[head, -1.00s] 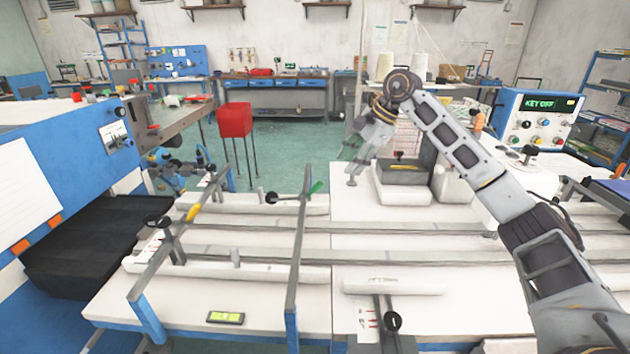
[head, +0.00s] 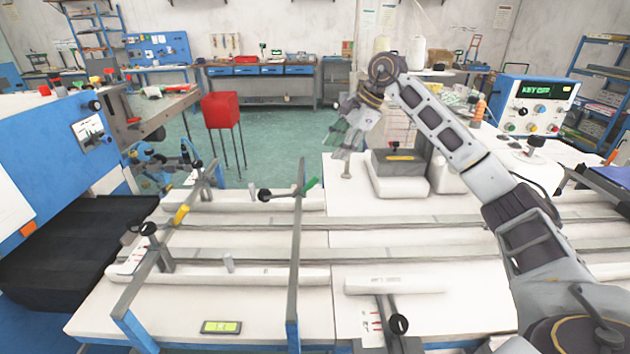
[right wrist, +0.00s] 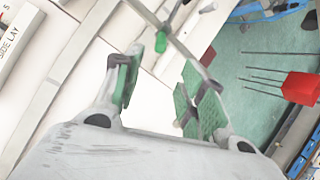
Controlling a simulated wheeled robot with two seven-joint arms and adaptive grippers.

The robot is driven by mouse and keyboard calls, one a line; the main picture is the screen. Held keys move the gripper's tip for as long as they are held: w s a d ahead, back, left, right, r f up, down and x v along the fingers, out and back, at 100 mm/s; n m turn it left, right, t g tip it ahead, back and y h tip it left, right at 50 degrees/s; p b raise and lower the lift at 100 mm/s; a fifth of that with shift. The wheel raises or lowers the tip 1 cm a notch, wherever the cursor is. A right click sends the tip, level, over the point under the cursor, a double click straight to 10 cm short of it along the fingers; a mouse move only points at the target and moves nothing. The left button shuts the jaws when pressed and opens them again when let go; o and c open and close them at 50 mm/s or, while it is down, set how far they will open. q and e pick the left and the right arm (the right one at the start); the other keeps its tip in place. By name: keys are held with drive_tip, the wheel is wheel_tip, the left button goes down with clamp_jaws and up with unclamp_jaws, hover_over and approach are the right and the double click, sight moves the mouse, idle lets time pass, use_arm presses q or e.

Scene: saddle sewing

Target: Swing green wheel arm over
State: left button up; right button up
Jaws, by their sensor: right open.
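The green wheel arm is a long grey bar (head: 296,255) with a green grip (head: 311,183) at its far end and a blue foot at its near end. A dark round knob (head: 264,195) sticks out to its left near the top. My right gripper (head: 343,132) is open and empty, above and beyond the green grip, apart from it. In the right wrist view, the green grip (right wrist: 161,42) shows ahead of the open green-padded fingers of the right gripper (right wrist: 160,92). My left gripper is not in view.
A second grey bar with a yellow grip (head: 181,214) stands to the left. A grey block (head: 398,162) on a white cushion stands right of my gripper. A red box (head: 220,110) stands beyond the table.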

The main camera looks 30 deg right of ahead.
sight(315, 180)
drive_tip(key=shift+f, duration=0.1)
drive_tip(key=shift+x, duration=6.85)
drive_tip(key=shift+a, duration=0.1)
clamp_jaws()
